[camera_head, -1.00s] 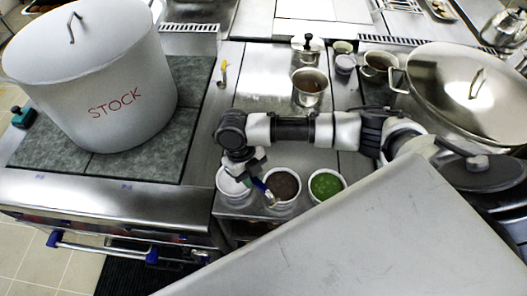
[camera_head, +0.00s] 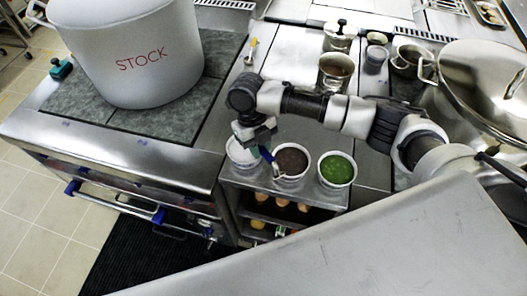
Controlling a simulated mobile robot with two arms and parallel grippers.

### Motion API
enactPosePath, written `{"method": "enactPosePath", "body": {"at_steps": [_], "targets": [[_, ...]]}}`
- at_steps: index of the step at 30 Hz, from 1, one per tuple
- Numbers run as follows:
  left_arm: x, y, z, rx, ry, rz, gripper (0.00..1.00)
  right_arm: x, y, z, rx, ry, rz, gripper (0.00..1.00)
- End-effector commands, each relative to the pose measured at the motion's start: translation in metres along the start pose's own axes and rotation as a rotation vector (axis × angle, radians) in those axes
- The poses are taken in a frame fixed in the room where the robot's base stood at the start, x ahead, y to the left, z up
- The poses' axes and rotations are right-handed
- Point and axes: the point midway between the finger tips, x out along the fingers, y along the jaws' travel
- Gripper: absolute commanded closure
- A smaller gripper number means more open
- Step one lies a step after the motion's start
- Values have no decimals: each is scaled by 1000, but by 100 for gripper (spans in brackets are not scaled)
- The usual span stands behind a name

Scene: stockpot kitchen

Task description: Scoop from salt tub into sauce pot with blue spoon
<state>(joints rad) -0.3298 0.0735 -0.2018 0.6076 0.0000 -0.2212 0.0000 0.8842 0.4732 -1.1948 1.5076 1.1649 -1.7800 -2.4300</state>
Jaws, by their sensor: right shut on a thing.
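My right gripper (camera_head: 254,140) is shut on the blue spoon (camera_head: 266,154). It points down above the near edge of the counter. The spoon's metal end shows near the left rim of a tub of dark brown contents (camera_head: 292,162); I cannot tell if it touches. A tub with white contents (camera_head: 239,153), likely the salt tub, is left of it, partly hidden by the gripper. A small steel pot with brown liquid (camera_head: 335,72) stands further back, and another steel pot (camera_head: 408,61) is to its right; which is the sauce pot is unclear. My left gripper is not in view.
A tub of green contents (camera_head: 337,170) stands right of the brown one. A large pot marked STOCK (camera_head: 130,50) is on the stove at left. A yellow-handled utensil (camera_head: 251,50) lies on the counter. A big lidded pot (camera_head: 480,85) is at right.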

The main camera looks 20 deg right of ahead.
Motion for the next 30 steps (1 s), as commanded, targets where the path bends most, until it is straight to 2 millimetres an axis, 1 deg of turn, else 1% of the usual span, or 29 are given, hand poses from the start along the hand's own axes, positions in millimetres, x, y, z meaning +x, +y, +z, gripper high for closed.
{"method": "enactPosePath", "body": {"at_steps": [2, 7, 9, 10, 13, 18, 20, 24, 30], "targets": [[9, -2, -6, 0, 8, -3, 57, 8, 0, 2, 0, 0, 0, 100], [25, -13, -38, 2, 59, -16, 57, 24, 0, 7, 0, 0, -1, 100], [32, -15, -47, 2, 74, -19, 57, 31, 0, 9, 0, 0, -1, 100], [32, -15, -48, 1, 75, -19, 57, 33, 0, 9, 0, 0, -1, 100], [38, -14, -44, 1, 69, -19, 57, 42, 0, 12, 0, 1, -1, 100], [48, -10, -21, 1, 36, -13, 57, 58, 0, 17, 1, 2, 0, 100], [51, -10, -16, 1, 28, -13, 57, 63, 0, 19, 1, 2, 1, 100], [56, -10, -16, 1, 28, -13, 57, 70, 0, 21, 0, 1, 1, 100], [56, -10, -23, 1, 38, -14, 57, 71, 0, 22, 0, 0, 0, 100]]}}
